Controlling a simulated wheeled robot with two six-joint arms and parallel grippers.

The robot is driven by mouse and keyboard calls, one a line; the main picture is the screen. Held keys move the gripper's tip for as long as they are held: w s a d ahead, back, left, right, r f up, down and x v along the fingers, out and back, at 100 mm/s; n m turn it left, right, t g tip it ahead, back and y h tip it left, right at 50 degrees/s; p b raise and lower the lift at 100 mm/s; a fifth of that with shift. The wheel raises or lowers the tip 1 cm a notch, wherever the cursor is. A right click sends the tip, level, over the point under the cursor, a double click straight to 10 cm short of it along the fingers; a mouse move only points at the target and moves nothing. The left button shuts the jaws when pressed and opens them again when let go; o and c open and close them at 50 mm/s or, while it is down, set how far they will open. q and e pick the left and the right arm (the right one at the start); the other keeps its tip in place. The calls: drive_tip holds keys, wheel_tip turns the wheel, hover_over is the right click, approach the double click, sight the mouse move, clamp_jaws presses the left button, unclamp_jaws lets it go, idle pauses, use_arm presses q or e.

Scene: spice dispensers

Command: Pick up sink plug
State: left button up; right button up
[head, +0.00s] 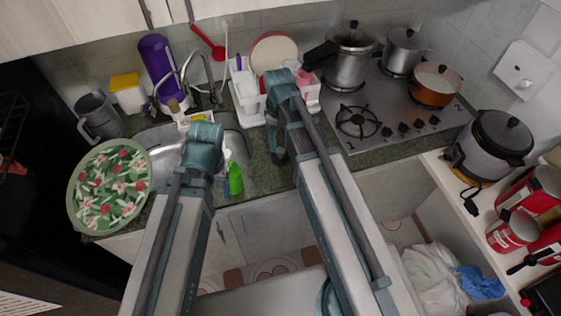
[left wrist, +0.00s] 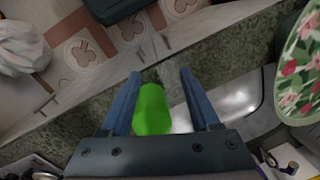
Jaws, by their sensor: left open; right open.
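I cannot make out a sink plug in either view. The metal sink basin (head: 165,145) is partly hidden by my left arm and a floral plate, and its bright steel also shows in the left wrist view (left wrist: 243,100). My left gripper (left wrist: 160,74) is open, its two blue fingers spread above the counter edge beside the sink. A green bottle (left wrist: 152,110) shows between and below the fingers; I cannot tell whether they touch it.
The green bottle (head: 235,180) stands near the counter's front edge. The floral plate (head: 110,185) covers the sink's left side. A faucet (head: 205,85), a purple bottle (head: 157,62) and a white caddy (head: 247,95) stand behind. A stove (head: 390,105) with pots is right.

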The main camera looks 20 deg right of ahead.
sight(280, 149)
use_arm(q)
drive_tip(key=shift+f+b, duration=0.65)
drive_tip(key=shift+f, duration=0.55)
use_arm(e)
drive_tip(key=shift+f, duration=1.2)
drive_tip(key=shift+f, duration=0.1)
drive_tip(key=f+b, duration=0.5)
drive_tip(key=shift+w+d+f, duration=0.1)
drive_tip(key=shift+w+d, duration=0.1)
drive_tip(key=shift+d, duration=0.15)
use_arm(q)
wheel_tip(280, 149, down, 5)
drive_tip(key=shift+f, duration=0.1)
use_arm(e)
clamp_jaws()
